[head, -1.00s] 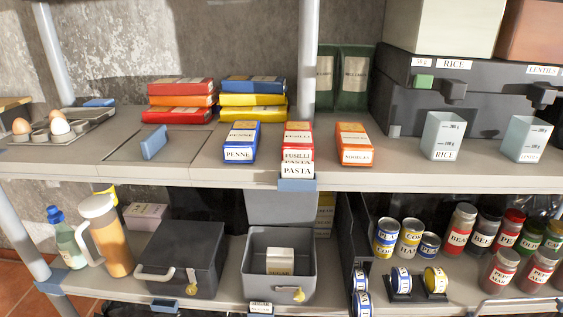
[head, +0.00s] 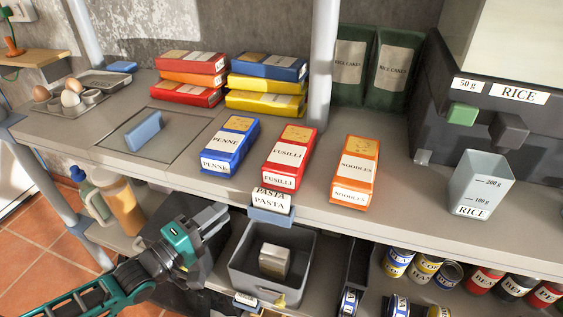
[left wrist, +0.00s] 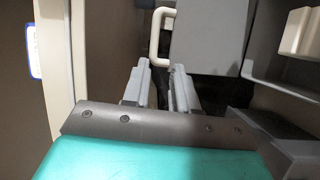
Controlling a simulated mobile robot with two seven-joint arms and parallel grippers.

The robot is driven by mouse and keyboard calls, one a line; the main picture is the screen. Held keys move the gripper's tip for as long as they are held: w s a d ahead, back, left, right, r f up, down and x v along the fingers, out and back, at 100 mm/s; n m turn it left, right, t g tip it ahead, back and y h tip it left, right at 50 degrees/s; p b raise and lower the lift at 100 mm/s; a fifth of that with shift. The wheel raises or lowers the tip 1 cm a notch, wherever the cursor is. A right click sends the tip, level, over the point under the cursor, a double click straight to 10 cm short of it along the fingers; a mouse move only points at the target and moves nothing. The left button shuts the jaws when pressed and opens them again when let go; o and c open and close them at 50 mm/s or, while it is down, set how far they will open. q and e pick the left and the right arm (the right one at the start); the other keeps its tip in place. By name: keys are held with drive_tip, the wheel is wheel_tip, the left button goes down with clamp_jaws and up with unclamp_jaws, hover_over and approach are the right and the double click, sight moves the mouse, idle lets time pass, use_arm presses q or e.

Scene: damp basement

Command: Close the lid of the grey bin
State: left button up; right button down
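The grey bin (head: 304,277) stands on the lower shelf with its top open. A small pale box (head: 273,262) is inside it. A yellow tag hangs at its front. Its lid cannot be made out now; the upper shelf edge covers the area behind the bin. My left gripper (head: 219,219) is left of the bin, in front of a dark box, apart from the bin. In the left wrist view its two fingers (left wrist: 160,84) are apart with nothing between them. A pale handle (left wrist: 153,45) shows beyond the fingertips. My right gripper is not in view.
The upper shelf (head: 310,207) overhangs the bin and carries pasta packets, such as fusilli (head: 288,157), near its edge. A juice jug (head: 122,205) and a bottle stand left of my gripper. Cans (head: 398,262) and jars stand right of the bin.

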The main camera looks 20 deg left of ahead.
use_arm(q)
drive_tip(key=x, duration=0.4)
drive_tip(key=b+x, duration=0.1)
drive_tip(key=x, duration=0.8)
drive_tip(key=shift+w+r+b, duration=0.25)
drive_tip(key=shift+r+b, duration=0.05)
drive_tip(key=shift+r, duration=0.05)
clamp_jaws()
